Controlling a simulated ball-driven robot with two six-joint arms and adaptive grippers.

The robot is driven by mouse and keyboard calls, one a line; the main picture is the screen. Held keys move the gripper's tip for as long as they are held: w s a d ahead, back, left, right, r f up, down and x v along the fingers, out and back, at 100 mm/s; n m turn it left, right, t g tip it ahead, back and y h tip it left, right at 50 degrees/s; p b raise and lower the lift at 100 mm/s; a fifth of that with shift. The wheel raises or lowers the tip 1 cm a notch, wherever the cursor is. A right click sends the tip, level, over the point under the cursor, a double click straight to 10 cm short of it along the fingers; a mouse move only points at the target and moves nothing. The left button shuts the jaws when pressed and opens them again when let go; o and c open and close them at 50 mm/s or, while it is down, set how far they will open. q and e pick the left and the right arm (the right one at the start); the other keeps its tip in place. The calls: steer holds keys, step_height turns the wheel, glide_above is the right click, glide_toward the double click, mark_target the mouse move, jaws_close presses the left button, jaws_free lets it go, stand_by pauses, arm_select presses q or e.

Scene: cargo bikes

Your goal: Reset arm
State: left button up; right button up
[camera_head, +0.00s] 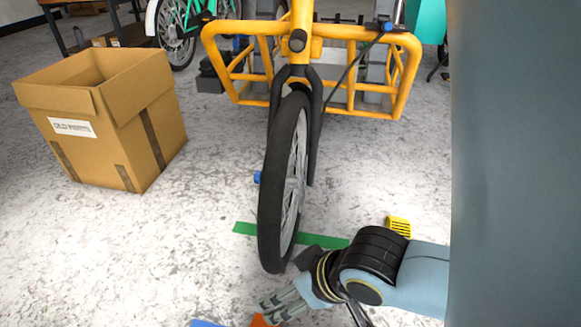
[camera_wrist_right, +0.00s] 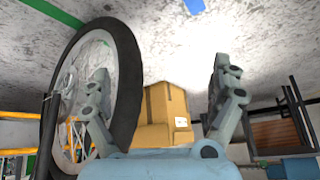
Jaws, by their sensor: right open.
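My right arm (camera_head: 400,272) reaches in from the right in the head view. Its gripper (camera_head: 283,300) is low over the floor, just in front of the bottom of the bike's front wheel (camera_head: 275,200). In the right wrist view the two fingers of the gripper (camera_wrist_right: 161,68) are spread wide apart, with nothing held between them. The wheel (camera_wrist_right: 128,90) shows there behind and beside the left finger. I cannot tell whether they touch. My left gripper is not in view.
An open cardboard box (camera_head: 105,140) labelled "OLD PARTS" stands at the left. The yellow cargo bike frame (camera_head: 335,32) stands ahead. A green strip (camera_head: 325,240), a small yellow piece (camera_head: 398,226) and an orange piece (camera_head: 260,320) are on the floor. Floor between box and wheel is clear.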

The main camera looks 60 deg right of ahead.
step_height(320, 180, up, 7)
steer(key=n+t, duration=0.1)
steer(key=n, duration=0.2)
steer(key=shift+s+a+t, duration=0.15)
steer(key=shift+s+t, duration=0.15)
steer(key=shift+t, duration=0.1)
steer(key=shift+f, duration=0.15)
